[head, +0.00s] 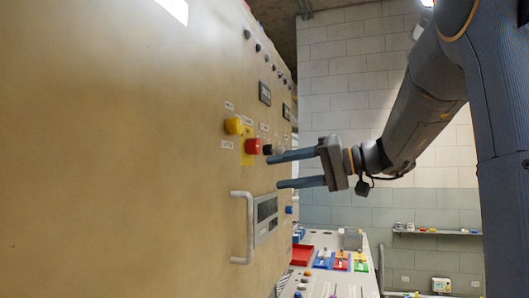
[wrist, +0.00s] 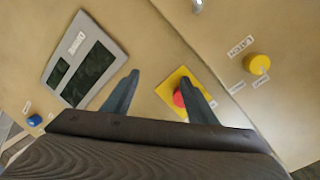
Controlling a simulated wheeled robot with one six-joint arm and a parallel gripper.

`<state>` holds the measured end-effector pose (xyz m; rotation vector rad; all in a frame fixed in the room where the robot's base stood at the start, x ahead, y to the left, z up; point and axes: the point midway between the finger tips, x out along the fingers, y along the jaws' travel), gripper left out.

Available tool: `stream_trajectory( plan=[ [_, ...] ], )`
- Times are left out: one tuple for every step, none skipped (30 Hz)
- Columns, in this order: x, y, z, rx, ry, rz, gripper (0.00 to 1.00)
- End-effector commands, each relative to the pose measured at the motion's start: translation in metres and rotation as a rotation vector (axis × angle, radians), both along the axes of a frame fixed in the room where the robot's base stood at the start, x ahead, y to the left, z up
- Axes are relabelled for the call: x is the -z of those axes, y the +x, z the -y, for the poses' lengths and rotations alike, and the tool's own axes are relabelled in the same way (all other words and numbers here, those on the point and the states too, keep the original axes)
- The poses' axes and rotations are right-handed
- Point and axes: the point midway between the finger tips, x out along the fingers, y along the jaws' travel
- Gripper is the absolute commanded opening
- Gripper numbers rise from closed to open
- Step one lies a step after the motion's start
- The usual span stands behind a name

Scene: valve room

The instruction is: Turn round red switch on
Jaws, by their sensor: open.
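The round red switch (head: 253,146) sits on a yellow plate (head: 247,158) on the tan panel. In the wrist view the red switch (wrist: 178,98) is partly hidden behind the right finger, and its yellow plate (wrist: 166,90) shows around it. My gripper (head: 274,172) is open and empty, with its fingers pointing at the panel. In the head view the fingertips are to the right of the red switch and a little lower. In the wrist view my gripper (wrist: 160,76) has the switch near its right finger, not centred between the fingers. Contact cannot be told.
A yellow knob (head: 233,126), labelled LATCH in the wrist view (wrist: 258,65), stands near the switch. A framed display (wrist: 86,62) and a blue button (wrist: 34,120) are on the left there. A pale handle (head: 248,228) sticks out below the switch in the head view.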

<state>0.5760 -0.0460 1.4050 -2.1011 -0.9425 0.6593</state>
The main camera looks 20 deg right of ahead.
Motion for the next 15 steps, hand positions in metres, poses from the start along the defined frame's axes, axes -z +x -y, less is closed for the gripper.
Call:
stream_trajectory(
  plan=[
    [-0.025, -0.002, 0.009, 0.002, 0.015, 0.068, 0.52],
    [-0.036, -0.003, 0.012, 0.000, 0.022, 0.102, 0.52],
    [-0.048, -0.005, 0.016, -0.001, 0.030, 0.139, 0.52],
    [-0.055, -0.006, 0.017, -0.003, 0.035, 0.161, 0.52],
    [-0.060, -0.006, 0.018, -0.004, 0.037, 0.176, 0.52],
    [-0.064, -0.006, 0.018, -0.005, 0.040, 0.190, 0.52],
    [-0.066, -0.005, 0.017, -0.006, 0.042, 0.197, 0.52],
    [-0.068, -0.004, 0.015, -0.006, 0.043, 0.200, 0.52],
    [-0.068, -0.001, 0.012, -0.008, 0.045, 0.201, 0.52],
    [-0.068, 0.001, 0.008, -0.008, 0.044, 0.200, 0.52],
    [-0.068, 0.004, 0.004, -0.008, 0.043, 0.199, 0.52],
    [-0.068, 0.007, -0.001, -0.009, 0.043, 0.198, 0.52],
    [-0.068, 0.010, -0.005, -0.009, 0.043, 0.198, 0.52],
    [-0.068, 0.013, -0.009, -0.010, 0.044, 0.197, 0.52],
    [-0.068, 0.017, -0.014, -0.010, 0.044, 0.197, 0.52]
  ],
)
